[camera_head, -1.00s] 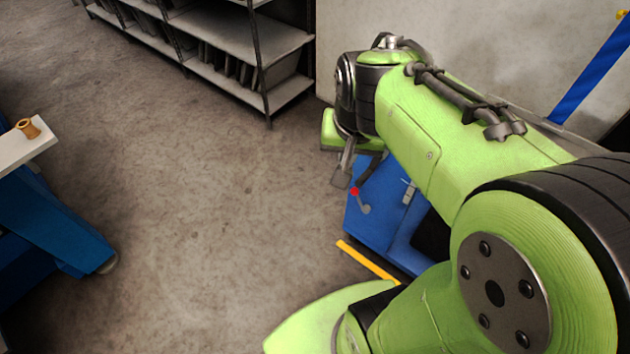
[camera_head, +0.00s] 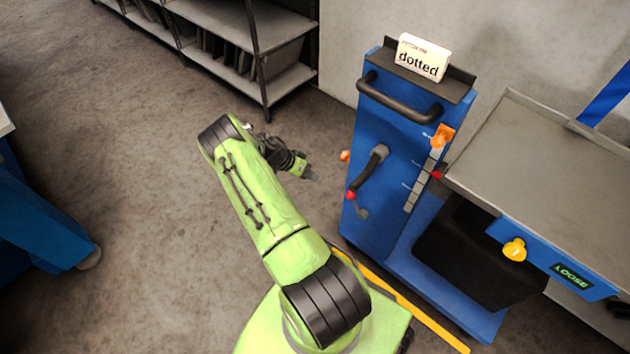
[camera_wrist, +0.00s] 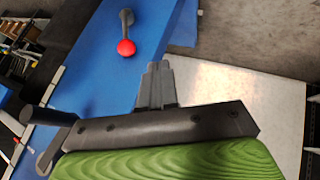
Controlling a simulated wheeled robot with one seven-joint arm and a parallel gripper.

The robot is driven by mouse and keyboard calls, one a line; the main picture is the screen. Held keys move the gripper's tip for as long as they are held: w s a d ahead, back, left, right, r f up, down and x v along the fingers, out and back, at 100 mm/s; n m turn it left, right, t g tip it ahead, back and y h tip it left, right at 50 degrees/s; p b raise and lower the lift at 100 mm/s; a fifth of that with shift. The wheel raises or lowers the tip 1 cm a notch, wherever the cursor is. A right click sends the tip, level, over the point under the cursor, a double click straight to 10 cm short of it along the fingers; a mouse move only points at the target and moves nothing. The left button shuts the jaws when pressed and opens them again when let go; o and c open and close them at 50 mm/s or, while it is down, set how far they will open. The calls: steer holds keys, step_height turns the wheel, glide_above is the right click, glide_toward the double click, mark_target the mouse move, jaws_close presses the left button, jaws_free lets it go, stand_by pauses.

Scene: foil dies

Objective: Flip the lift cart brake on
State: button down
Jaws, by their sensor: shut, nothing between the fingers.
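The blue lift cart (camera_head: 385,112) stands right of my arm in the head view. In the wrist view the red ball (camera_wrist: 126,47) and the lever's grey arm (camera_wrist: 127,20) lie past my fingertips, up and left. My gripper (camera_head: 312,177) is shut and empty, in the air left of the column, apart from the lever. Its closed fingers also show in the wrist view (camera_wrist: 157,80).
A push bar (camera_head: 400,98), an orange pointer (camera_head: 442,136), a yellow knob (camera_head: 514,250) and a "LOOSE" display (camera_head: 571,276) are on the cart. A shelf (camera_head: 250,45) stands behind. Floor left of my arm is clear.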

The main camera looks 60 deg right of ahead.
steer(key=s+d+f+b, duration=0.1)
steer(key=s+d+f, duration=0.2)
steer(key=s+f, duration=0.3)
steer(key=shift+s+d+b, duration=0.4)
steer(key=shift+s, duration=0.7)
